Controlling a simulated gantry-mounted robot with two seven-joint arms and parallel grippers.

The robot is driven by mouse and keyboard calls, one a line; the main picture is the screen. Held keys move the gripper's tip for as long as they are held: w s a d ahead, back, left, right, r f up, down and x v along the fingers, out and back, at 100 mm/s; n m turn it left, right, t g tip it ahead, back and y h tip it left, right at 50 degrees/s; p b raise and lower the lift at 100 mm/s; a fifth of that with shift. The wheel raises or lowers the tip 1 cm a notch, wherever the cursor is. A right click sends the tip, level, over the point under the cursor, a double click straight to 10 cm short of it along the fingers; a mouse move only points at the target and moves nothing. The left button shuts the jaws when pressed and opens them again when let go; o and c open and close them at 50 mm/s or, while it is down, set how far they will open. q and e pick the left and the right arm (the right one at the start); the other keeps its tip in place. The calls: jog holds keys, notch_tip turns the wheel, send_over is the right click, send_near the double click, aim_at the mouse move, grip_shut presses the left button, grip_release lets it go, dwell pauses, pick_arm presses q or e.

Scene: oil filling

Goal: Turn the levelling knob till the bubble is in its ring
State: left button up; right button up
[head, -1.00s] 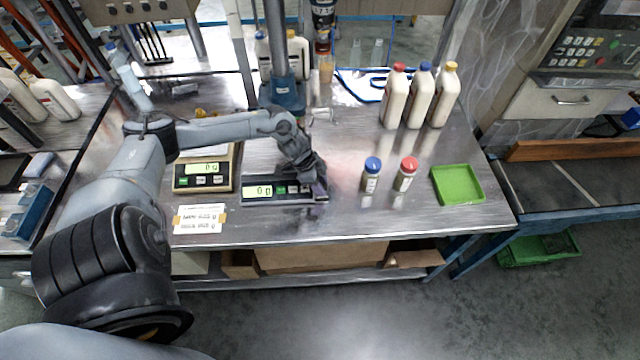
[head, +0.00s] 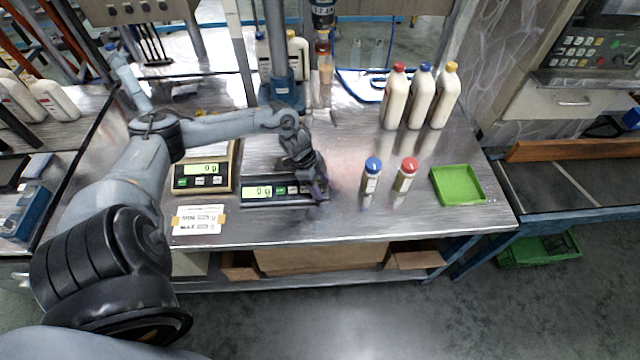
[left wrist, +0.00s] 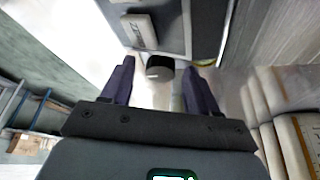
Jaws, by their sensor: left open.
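The black scale (head: 262,200) with a lit display reading about 0 g stands near the front of the steel table. My left gripper (head: 320,190) is low at the scale's right end and hides part of it. In the left wrist view my left gripper (left wrist: 160,82) is open, its two dark fingers spread. A short black round knob (left wrist: 160,66) shows between the fingertips, with gaps on both sides. It looks like the levelling knob beside the scale's edge. The bubble and its ring cannot be made out. My right gripper is out of view.
A second scale (head: 203,167) stands left, with a paper label (head: 198,220) before it. Two small bottles, blue-capped (head: 371,178) and red-capped (head: 404,178), and a green tray (head: 458,185) stand right. Several tall bottles (head: 420,97) stand behind. Bare table lies between scale and small bottles.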

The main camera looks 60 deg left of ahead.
pick_arm(q)
jog(key=p+v, duration=0.2)
jog(key=v, duration=0.7)
jog(key=shift+s+a+r, duration=0.1)
jog(key=shift+a, duration=0.05)
jog(key=shift+p+v, duration=0.5)
jog(key=shift+v, duration=0.25)
